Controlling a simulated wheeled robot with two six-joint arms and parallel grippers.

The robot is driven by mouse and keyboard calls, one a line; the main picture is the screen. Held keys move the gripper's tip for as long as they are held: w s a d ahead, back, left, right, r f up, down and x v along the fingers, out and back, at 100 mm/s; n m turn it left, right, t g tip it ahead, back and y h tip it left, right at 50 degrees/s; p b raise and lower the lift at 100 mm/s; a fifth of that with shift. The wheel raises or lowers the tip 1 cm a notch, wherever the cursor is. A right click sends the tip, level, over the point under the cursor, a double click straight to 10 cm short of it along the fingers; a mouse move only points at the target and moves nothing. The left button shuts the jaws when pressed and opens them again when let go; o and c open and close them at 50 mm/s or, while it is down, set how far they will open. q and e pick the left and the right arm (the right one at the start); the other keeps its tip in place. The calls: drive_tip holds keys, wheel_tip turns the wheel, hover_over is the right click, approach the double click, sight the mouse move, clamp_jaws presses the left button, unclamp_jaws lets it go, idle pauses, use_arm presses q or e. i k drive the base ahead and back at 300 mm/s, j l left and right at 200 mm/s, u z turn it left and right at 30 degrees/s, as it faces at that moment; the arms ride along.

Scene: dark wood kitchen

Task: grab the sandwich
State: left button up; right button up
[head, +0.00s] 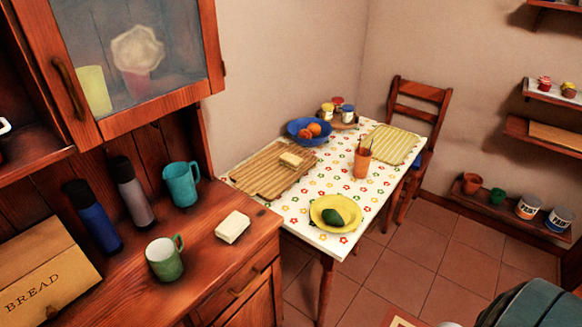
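Neither of my grippers is in view.
The table (296,212) also bears a blue fruit bowl (295,131), several jars, a terracotta cup (362,162) and a yellow plate (322,203) with a green item. A green mug (163,262) stands on the counter. A chair (419,105) stands behind. Tiled floor is open to the right.

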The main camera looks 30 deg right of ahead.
sight(292, 162)
drive_tip(key=i+l+u, duration=0.15)
drive_tip(key=l, duration=0.55)
drive_tip(key=i+l+u, duration=0.15)
drive_tip(key=l, duration=0.5)
drive_tip(key=l+u, duration=0.1)
drive_tip(key=l, duration=0.6)
